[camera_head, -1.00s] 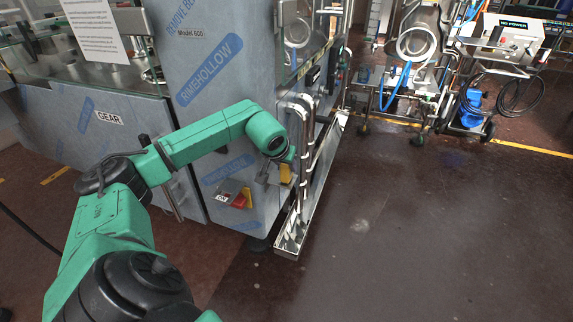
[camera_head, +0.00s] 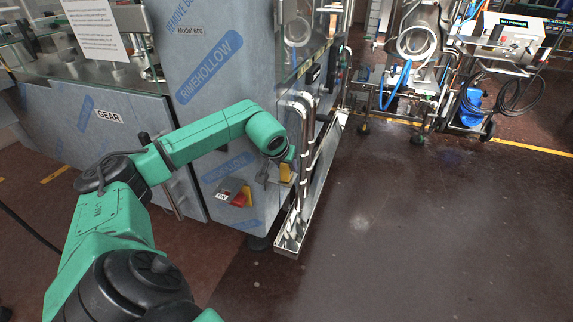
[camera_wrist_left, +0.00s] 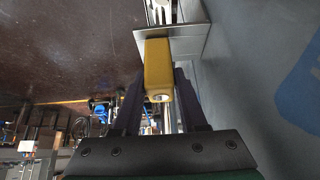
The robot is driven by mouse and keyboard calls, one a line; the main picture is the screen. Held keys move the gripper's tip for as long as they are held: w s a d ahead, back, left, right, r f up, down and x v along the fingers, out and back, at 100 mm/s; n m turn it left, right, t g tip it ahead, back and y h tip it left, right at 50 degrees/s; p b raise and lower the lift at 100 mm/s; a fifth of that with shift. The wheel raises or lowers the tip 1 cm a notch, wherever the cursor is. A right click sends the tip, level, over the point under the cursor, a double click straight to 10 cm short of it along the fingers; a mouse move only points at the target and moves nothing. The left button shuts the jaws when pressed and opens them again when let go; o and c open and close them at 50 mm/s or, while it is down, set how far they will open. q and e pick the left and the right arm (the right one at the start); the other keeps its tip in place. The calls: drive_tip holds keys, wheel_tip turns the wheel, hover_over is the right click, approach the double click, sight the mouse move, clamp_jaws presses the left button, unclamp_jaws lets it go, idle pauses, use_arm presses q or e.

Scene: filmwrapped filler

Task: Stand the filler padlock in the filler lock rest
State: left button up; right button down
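The yellow filler padlock (camera_wrist_left: 157,65) is between the two dark fingers of my left gripper (camera_wrist_left: 160,85) in the left wrist view; both fingers appear to press on its sides. In the head view the padlock (camera_head: 286,172) shows as a small yellow block beside the gripper (camera_head: 276,171), near the machine's front corner. A bright steel bracket (camera_wrist_left: 188,42), which looks like the lock rest, is right at the padlock's far end in the wrist view. I cannot tell whether the padlock touches it or sits in it. My right gripper is out of view.
The film-wrapped filler (camera_head: 210,125) stands behind the gripper. A red and yellow switch (camera_head: 238,198) is on its face, left of the padlock. Steel pipes (camera_head: 304,130) and a long steel tray (camera_head: 292,240) run close on the right.

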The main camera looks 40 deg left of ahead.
use_arm(q)
drive_tip(key=o, duration=0.3)
drive_tip(key=v, duration=1.4)
drive_tip(key=shift+s+r, duration=0.15)
drive_tip(key=shift+d, duration=0.1)
